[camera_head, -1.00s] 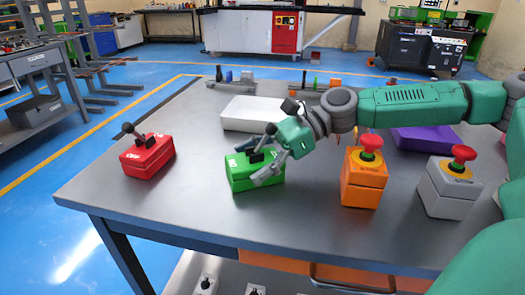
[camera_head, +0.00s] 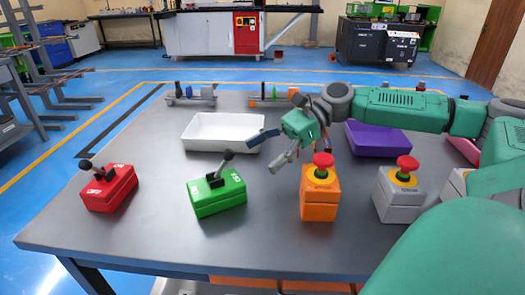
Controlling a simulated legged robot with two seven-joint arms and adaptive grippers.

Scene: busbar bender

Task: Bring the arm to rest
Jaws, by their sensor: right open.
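My right gripper (camera_head: 269,151) is open and empty above the table (camera_head: 245,245), between the white tray and the orange box. Its green arm comes in from the right. The green box (camera_head: 219,197) with a black lever stands to the left of the gripper and below it in the picture, apart from it. A red box (camera_head: 108,192) with a black lever stands further left. An orange box (camera_head: 319,201) with a red push button stands just right of the gripper. A grey box (camera_head: 398,199) with a red push button stands further right. My left gripper is out of view.
A white tray (camera_head: 189,135) lies behind the green box. A purple tray (camera_head: 378,149) lies partly behind my right arm. Small parts on a rack (camera_head: 190,97) line the far table edge. The front of the table is clear.

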